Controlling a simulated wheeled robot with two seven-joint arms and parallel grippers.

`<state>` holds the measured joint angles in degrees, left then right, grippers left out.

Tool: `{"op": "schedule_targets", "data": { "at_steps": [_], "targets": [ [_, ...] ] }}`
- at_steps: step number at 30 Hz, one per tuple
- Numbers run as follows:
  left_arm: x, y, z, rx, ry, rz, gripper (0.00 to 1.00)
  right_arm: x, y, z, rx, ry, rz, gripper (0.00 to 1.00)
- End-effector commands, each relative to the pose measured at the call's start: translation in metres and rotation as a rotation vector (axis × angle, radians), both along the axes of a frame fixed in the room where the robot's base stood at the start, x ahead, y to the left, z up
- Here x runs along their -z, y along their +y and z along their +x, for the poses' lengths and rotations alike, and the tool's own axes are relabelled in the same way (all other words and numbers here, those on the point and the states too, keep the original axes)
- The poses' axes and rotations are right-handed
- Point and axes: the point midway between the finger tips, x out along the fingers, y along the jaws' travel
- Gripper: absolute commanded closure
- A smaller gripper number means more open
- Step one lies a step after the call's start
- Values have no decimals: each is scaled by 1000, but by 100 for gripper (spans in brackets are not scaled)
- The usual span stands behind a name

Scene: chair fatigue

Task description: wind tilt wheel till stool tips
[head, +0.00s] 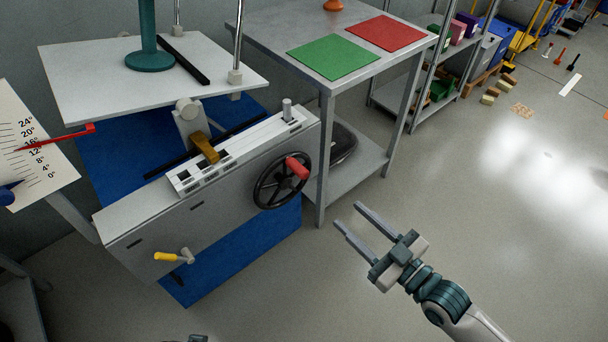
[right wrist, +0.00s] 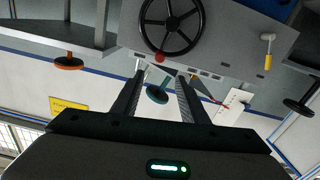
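The tilt wheel (head: 268,187) is black and spoked, on the right part of the machine's front, with a red handle (head: 298,168) at its upper right. In the right wrist view the wheel (right wrist: 171,24) lies beyond the fingertips. My right gripper (head: 347,214) is open and empty, apart from the wheel, to its lower right. The stool's teal round base (head: 149,60) and post stand on the white tilt plate (head: 85,68); its upper part is out of view. A red pointer (head: 70,135) lies across the angle scale (head: 30,160), near 12° to 16°.
A yellow-handled crank (head: 167,257) sticks out low on the machine's front. A grey table (head: 270,30) with green (head: 333,57) and red (head: 384,33) mats stands behind, its leg right of the wheel. The floor around my right gripper is clear.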

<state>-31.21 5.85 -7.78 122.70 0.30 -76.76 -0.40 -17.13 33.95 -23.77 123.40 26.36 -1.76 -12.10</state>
Motion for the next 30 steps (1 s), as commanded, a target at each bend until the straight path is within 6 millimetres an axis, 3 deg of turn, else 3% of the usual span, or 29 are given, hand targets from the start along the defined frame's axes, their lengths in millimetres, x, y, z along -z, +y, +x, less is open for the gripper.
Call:
{"op": "schedule_targets", "data": {
  "at_steps": [8,14,30],
  "targets": [
    [1,0,0,0,-1,0,100,0,2,4,2,0,0,60],
    [2,0,1,0,-1,0,100,0,13,18,2,-2,1,60],
    [13,0,2,1,2,0,100,-1,67,94,2,-1,1,60]
  ]
}}
